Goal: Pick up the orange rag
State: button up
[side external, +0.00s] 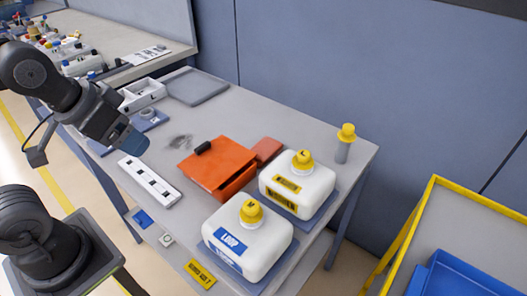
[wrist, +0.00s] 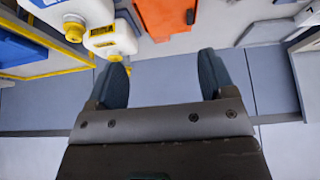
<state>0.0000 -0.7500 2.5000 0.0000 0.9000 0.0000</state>
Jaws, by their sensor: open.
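A large bright orange piece (side external: 222,160) lies on the grey workbench, with a short black cylinder (side external: 202,148) on its upper left edge. A smaller, duller red-orange flat piece (side external: 268,149) lies just behind it on the right; I cannot tell for sure which of the two is the rag. My gripper (side external: 133,142) is open and empty at the left side of the bench, apart from both. In the wrist view, an orange piece (wrist: 160,18) shows at the top edge, beyond my open fingers (wrist: 163,76). It is partly cut off there.
Two white jugs, one with a blue label (side external: 240,243) and one with a yellow label (side external: 297,190), stand right of the orange piece. A white strip (side external: 150,182) lies nearer the left edge. A yellow-capped bottle (side external: 345,143) stands at the back right corner. A grey tray (side external: 197,87) lies at the back.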

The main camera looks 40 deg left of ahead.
jog(key=o, duration=0.4)
jog(key=w+r+g, duration=0.2)
jog(key=w+r, duration=0.1)
jog(key=w, duration=0.9)
jog(key=g, duration=0.4)
send_over(264, 149)
notch_tip(264, 149, down, 13)
notch_tip(264, 149, down, 9)
jog(key=shift+a+r, duration=0.1)
jog(key=shift+f, duration=2.85)
